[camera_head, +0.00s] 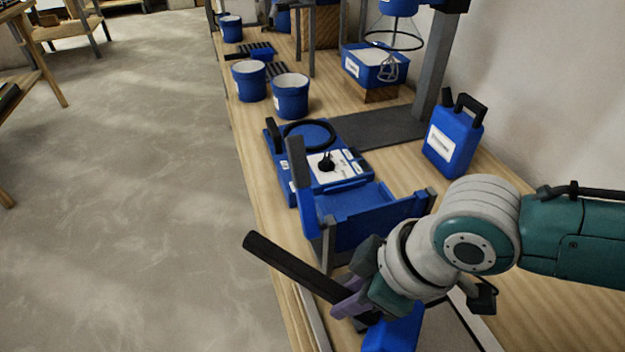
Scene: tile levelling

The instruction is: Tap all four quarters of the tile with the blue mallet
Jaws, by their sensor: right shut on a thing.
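My right gripper (352,301) comes in from the right and is shut on the black handle of the blue mallet (290,268). The handle slants from upper left down to the right, its free end sticking out over the bench's left edge. A blue block at the bottom edge looks like the mallet's head, partly hidden by the gripper and cut off by the frame. Below it a grey surface with a pale border (472,312) shows in part; I cannot tell whether it is the tile or whether the head touches it. My left gripper is not in view.
A blue box-like device (345,178) and a blue open frame (375,212) stand just beyond the gripper on the wooden bench. A blue canister (453,142) stands by the wall. Blue buckets (291,96) and a blue tub (373,68) stand farther back.

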